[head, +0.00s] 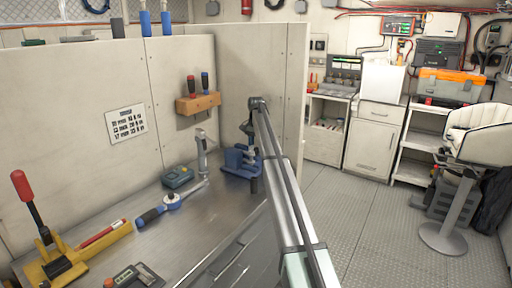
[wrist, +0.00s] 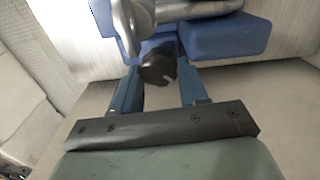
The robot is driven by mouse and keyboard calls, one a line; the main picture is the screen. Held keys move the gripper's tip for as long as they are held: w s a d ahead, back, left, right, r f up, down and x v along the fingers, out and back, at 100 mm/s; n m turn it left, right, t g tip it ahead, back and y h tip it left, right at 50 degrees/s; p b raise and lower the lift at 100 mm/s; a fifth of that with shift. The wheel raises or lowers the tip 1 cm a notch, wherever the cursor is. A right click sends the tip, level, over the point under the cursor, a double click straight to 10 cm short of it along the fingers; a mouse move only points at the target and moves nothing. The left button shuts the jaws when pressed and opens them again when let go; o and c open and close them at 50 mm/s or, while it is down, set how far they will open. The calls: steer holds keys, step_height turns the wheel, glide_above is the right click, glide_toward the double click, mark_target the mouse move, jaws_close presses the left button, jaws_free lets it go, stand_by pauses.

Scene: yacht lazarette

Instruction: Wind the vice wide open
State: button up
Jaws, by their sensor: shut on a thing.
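The blue vice (head: 236,162) stands on the metal bench, close to the upright panel. It also shows at the top of the wrist view (wrist: 228,36), with grey metal parts (wrist: 134,24) beside its blue body. My gripper (head: 248,130) is at the vice, partly hidden by my own arm in the head view. In the wrist view its two blue fingers (wrist: 159,82) lie either side of the vice handle's dark round end (wrist: 157,66), and it is shut on the handle. How far apart the vice jaws stand is hidden.
A ratchet wrench (head: 172,201), a teal box (head: 178,177) and a yellow tool with a red-gripped lever (head: 60,268) lie on the bench (head: 205,225) to the left. A wooden rack (head: 198,103) with screwdrivers hangs on the panel. Open floor (head: 365,220) lies to the right.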

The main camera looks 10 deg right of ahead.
steer(key=o, duration=1.1)
steer(key=shift+c, duration=0.2)
steer(key=shift+w+a+m, duration=0.1)
steer(key=shift+m, duration=0.2)
